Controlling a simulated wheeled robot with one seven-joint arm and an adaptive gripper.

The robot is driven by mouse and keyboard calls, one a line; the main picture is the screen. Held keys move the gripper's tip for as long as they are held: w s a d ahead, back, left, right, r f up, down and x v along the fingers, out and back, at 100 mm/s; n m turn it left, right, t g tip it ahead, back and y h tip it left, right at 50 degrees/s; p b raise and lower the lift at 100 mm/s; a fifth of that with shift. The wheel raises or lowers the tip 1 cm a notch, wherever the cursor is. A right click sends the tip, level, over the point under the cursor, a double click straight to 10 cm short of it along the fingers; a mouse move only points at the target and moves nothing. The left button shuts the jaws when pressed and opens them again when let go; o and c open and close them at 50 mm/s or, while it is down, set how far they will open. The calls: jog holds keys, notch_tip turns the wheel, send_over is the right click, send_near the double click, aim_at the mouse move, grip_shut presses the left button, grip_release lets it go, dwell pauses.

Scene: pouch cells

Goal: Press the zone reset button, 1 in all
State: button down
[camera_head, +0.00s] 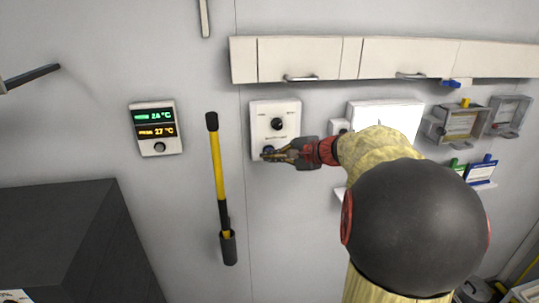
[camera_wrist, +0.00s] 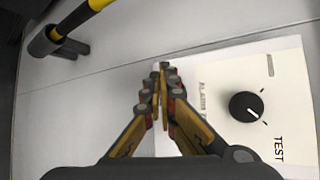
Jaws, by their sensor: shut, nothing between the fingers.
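A white wall panel (camera_head: 262,112) carries a black round knob (camera_head: 277,124); both show in the wrist view, the panel (camera_wrist: 285,75) with the word TEST and the knob (camera_wrist: 246,107) to the right of my fingers. A small dark blue round part (camera_head: 268,149), seemingly the button, shows low on the panel, partly behind my fingers. My gripper (camera_head: 265,155) is shut and empty, its fingertips at this lower part of the panel. In the wrist view the fingertips (camera_wrist: 161,68) overlap the panel's edge and hide the button. I cannot tell whether they touch it.
A display box (camera_head: 157,146) with green and orange readings and its own round button hangs at the left. A yellow and black bar (camera_head: 219,175) stands between it and the panel. White cabinets (camera_head: 300,55) run above. A dark grey box (camera_head: 60,240) stands lower left.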

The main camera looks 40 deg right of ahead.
jog(key=shift+s+a, duration=0.2)
jog(key=shift+s, duration=0.2)
jog(key=s+a, duration=0.1)
jog(key=s+b, duration=0.1)
jog(key=s+a+b, duration=0.1)
jog(key=s, duration=0.1)
jog(key=shift+s+a, duration=0.1)
jog(key=shift+a, duration=0.25)
dwell(0.9)
